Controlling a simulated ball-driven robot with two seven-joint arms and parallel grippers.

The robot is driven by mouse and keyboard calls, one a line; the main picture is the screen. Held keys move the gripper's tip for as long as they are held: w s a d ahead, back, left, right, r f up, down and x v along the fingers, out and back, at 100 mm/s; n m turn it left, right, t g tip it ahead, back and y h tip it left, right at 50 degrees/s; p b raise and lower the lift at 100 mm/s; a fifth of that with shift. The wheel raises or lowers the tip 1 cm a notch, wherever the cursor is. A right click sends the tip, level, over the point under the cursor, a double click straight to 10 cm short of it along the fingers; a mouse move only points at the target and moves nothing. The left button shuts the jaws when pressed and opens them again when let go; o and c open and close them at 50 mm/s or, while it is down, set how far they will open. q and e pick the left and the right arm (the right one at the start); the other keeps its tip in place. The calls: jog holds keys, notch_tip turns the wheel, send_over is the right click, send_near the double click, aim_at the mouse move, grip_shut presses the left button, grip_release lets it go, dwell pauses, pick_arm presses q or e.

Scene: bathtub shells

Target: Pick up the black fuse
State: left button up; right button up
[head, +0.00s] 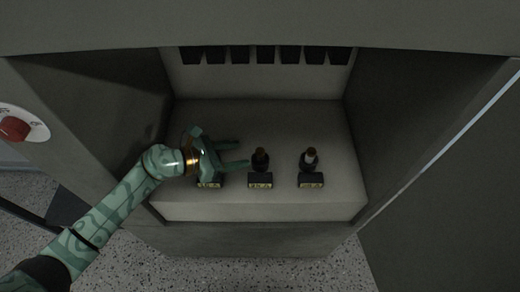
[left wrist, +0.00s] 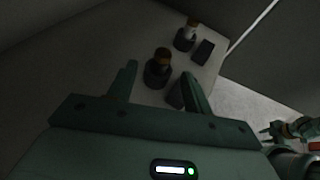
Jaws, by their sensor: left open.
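A dark fuse with a brownish top (head: 261,158) stands upright in the middle of the cabinet shelf, and its body looks black. In the left wrist view this fuse (left wrist: 158,71) appears between and just beyond my fingertips. My left gripper (head: 243,153) is open and empty, just left of it, with its fingers pointing right towards it. A second fuse, with a pale body and reddish-brown top (head: 309,159), stands to the right. It also shows in the left wrist view (left wrist: 187,34). My right gripper (left wrist: 268,131) shows small at the lower right of the left wrist view; its jaw state is unclear.
Small dark label blocks stand along the shelf front: left (head: 209,183), middle (head: 260,181) and right (head: 311,181). My gripper covers the area behind the left one. Cabinet walls close in both sides. Dark slots (head: 265,55) line the back wall.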

aim_at(262, 154)
pick_arm(q)
jog(key=b+x, duration=0.1)
jog(key=x, duration=0.3)
jog(key=shift+d+f, duration=0.15)
jog(key=shift+d, duration=0.05)
jog(key=b+x, duration=0.1)
jog(key=x, duration=0.1)
jog(key=b+x, duration=0.1)
jog(key=x, duration=0.1)
jog(key=shift+s+d+f, duration=0.1)
jog(key=shift+d+f, duration=0.15)
jog(key=shift+f, duration=0.05)
jog(key=shift+w+d+f, duration=0.1)
jog(key=shift+w+d, duration=0.15)
jog(key=shift+d, duration=0.15)
pick_arm(e)
jog(key=s+f, duration=0.2)
jog(key=f, duration=0.1)
jog(key=shift+s+g, duration=0.15)
jog(key=shift+g, duration=0.15)
pick_arm(q)
jog(key=c, duration=1.1)
pick_arm(e)
jog(key=shift+a, duration=0.15)
